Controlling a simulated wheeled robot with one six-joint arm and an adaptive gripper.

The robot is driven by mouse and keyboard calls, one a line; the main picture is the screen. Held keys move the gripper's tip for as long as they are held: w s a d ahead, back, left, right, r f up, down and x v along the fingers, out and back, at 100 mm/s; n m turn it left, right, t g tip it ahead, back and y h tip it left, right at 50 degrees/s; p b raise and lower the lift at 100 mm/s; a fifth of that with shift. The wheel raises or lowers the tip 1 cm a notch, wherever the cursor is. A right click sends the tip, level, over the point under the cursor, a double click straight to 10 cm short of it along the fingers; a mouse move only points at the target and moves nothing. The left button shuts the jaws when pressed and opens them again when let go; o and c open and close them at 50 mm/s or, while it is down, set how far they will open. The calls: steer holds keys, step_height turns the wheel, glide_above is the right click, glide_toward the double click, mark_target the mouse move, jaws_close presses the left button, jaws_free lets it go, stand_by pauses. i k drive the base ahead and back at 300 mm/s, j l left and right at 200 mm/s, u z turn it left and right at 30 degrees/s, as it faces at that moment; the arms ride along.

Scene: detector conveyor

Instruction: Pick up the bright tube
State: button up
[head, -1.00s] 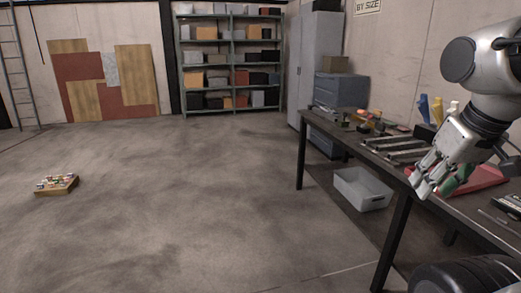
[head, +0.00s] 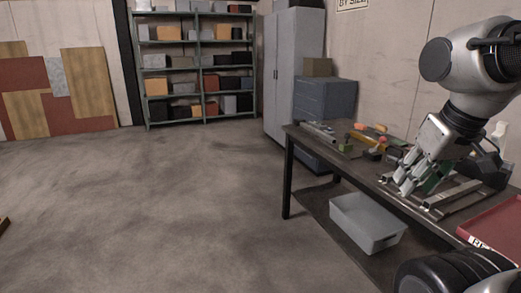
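My gripper (head: 412,180) hangs at the right over the workbench, pointing down and to the left. A green piece (head: 437,178) shows right beside its fingers; I cannot tell whether it is held or part of the gripper. Several grey metal bars or tubes (head: 455,196) lie on the bench below and behind the gripper, partly hidden by it. A pale long metal piece (head: 319,131) lies near the bench's far left end. I cannot tell which piece, if any, is the bright tube.
The dark workbench (head: 300,143) carries small orange and green items (head: 372,140) and a red tray (head: 497,226) at the right. A grey bin (head: 366,222) stands under the bench. Grey cabinets and a shelf (head: 197,70) stand behind.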

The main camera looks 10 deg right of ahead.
mark_target(330, 139)
steer(key=i+j+z, duration=0.1)
steer(key=i+z, duration=0.15)
steer(key=i, duration=0.15)
steer(key=i+j+z, duration=0.25)
steer(key=i, duration=0.2)
steer(key=i+j+z, duration=0.15)
steer(key=i+j, duration=0.65)
steer(key=i, duration=0.2)
steer(key=i+j+z, duration=0.1)
steer(key=i+j, duration=0.8)
steer(key=i, duration=0.1)
